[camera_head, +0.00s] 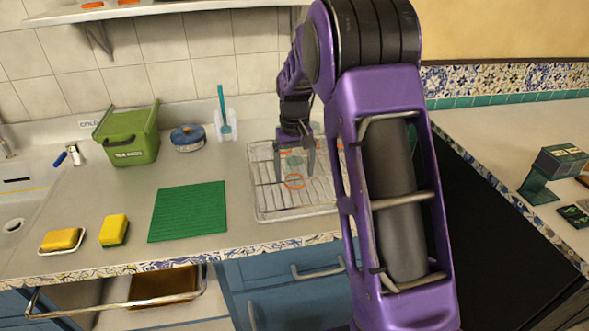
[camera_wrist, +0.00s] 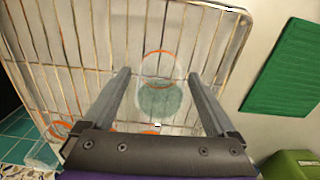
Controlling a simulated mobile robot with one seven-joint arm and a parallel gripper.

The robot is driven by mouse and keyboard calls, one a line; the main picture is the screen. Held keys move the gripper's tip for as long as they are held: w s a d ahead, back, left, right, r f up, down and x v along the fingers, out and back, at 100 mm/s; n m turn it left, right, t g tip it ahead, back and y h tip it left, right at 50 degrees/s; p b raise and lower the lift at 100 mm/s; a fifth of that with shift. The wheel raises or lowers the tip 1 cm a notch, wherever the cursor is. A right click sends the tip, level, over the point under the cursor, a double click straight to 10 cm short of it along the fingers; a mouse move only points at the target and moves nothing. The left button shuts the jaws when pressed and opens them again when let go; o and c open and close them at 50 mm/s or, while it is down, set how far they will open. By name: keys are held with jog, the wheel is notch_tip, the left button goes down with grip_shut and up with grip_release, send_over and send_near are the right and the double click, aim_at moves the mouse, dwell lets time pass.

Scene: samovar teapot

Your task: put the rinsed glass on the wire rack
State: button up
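The wire rack (camera_head: 262,205) lies on the counter below my gripper (camera_head: 296,170) and fills much of the wrist view (camera_wrist: 215,45). A clear glass with an orange ring (camera_head: 294,182) and a greenish end is at the rack, between my fingers in the picture. It also shows in the wrist view (camera_wrist: 160,97), with visible gaps between it and both fingers. The greenish end looks uppermost and the orange ring lower, against the bars. My gripper is open around it, pointing down. I cannot tell exactly how the glass touches the bars.
Another clear glass with an orange ring (camera_wrist: 45,150) is at the wrist view's lower left. A green mat (camera_head: 190,212) lies left of the rack. A green bin (camera_head: 130,142), a blue-lidded tin (camera_head: 188,138) and a brush holder (camera_head: 226,127) stand behind. Yellow sponges lie farther left.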

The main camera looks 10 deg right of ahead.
aim_at(295, 160)
notch_tip(295, 160, up, 12)
jog(key=shift+r+p, duration=0.2)
jog(key=shift+p, duration=0.6)
